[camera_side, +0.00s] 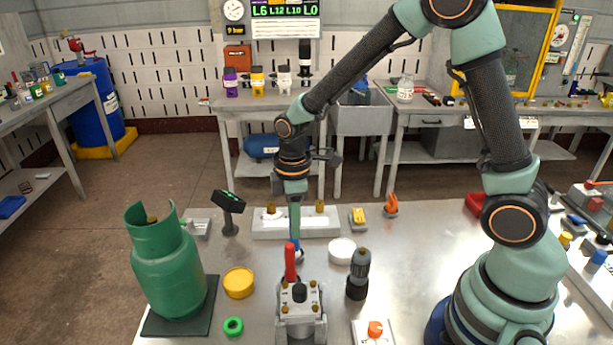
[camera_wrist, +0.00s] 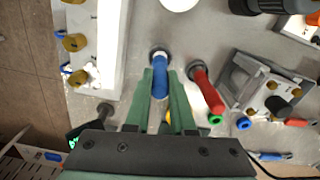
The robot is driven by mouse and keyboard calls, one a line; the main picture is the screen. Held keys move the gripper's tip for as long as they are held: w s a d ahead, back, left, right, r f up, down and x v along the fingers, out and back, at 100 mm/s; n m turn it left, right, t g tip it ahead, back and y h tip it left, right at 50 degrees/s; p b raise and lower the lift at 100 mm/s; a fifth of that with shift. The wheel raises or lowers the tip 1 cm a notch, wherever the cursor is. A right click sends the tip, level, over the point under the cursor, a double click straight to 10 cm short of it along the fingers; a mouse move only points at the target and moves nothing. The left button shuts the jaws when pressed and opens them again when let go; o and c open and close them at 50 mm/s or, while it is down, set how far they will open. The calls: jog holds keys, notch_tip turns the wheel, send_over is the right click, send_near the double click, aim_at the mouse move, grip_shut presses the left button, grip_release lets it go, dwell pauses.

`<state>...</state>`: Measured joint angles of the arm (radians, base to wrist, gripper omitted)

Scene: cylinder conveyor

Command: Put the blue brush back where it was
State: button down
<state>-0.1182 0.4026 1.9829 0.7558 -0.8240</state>
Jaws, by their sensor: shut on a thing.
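The blue brush (camera_wrist: 160,80) is between the two green fingers of my gripper (camera_wrist: 160,105) in the wrist view. My gripper is shut on it. In the side view my gripper (camera_side: 295,228) points down over the metal bench, and a bit of the blue brush (camera_side: 297,244) shows at its tips. A dark ring (camera_wrist: 159,50) shows at the brush's far end; I cannot tell whether the brush sits in it or is above it. The brush looks close to upright. A red handle (camera_side: 290,262) stands close beside it, and the red handle (camera_wrist: 208,92) also shows in the wrist view.
A grey clamp fixture (camera_side: 300,318) is in front of the brush. A white lid (camera_side: 342,251) and a dark grey tool (camera_side: 358,274) are at its right. A light block with brass knobs (camera_side: 290,228) lies behind. A yellow lid (camera_side: 239,283) and green gas cylinder (camera_side: 165,272) are left.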

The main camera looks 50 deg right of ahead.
jog(key=shift+f, duration=0.3)
jog(key=c, duration=0.8)
grip_release()
jog(key=shift+o, duration=0.2)
jog(key=shift+r, duration=0.1)
notch_tip(320, 180, up, 11)
jog(key=shift+f, duration=0.15)
jog(key=shift+r, duration=0.65)
jog(key=s+d+r+m+t, duration=0.4)
jog(key=s+r+m+t, duration=0.1)
jog(key=s+m, duration=0.5)
jog(key=shift+d+r+m+t, duration=0.3)
jog(key=shift+r+m, duration=0.1)
jog(key=shift+r, duration=0.05)
